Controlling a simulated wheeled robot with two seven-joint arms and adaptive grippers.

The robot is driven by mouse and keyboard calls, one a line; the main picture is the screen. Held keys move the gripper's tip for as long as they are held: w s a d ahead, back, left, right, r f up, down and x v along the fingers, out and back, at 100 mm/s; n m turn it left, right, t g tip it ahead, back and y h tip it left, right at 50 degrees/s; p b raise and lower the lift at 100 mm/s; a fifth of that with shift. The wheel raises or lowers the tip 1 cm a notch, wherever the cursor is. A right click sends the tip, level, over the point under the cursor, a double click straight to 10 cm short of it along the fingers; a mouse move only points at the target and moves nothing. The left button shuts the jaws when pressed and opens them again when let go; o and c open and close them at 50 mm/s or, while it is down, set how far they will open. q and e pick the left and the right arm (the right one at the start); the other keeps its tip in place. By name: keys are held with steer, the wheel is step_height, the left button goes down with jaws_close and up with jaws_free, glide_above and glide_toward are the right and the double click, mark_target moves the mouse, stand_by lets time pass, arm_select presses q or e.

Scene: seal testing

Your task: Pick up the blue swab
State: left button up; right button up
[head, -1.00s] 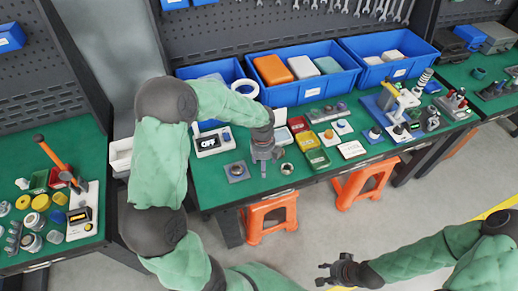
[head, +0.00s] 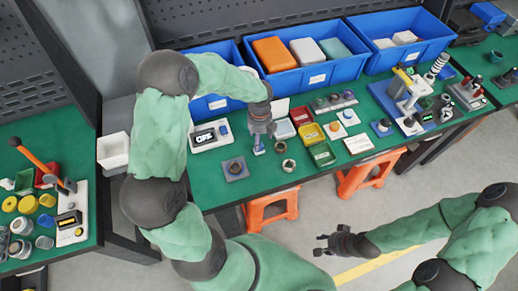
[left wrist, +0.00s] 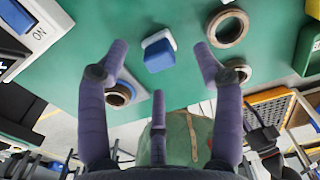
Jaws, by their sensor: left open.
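The blue swab (head: 259,149), a small blue block with a white part, is on the green bench top just below my left gripper (head: 261,133). In the left wrist view the swab (left wrist: 158,54) lies between the spread fingertips of my left gripper (left wrist: 161,58), beyond them and apart from them. That gripper is open and holds nothing. My right gripper (head: 322,244) is in front of the bench over the floor, its fingers apart and empty.
A square plate with a ring (head: 235,169) lies left of the swab and a metal ring (head: 289,165) lies right of it. A display device (head: 209,136) is at the left. Red, yellow and green boxes (head: 311,133) stand to the right. Blue bins (head: 304,76) line the back.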

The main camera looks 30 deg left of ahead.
arm_select(q)
steer(key=shift+s+f, duration=0.2)
steer(key=shift+f, duration=0.25)
steer(key=f, duration=0.1)
steer(key=f+b, duration=0.1)
steer(key=f, duration=0.1)
steer(key=f+b, duration=0.1)
steer(key=shift+s+d+f, duration=0.15)
steer(key=shift+s+f, duration=0.1)
steer(key=shift+s, duration=0.05)
steer(key=shift+r, duration=0.1)
steer(key=shift+c, duration=0.3)
steer(key=c, duration=1.1)
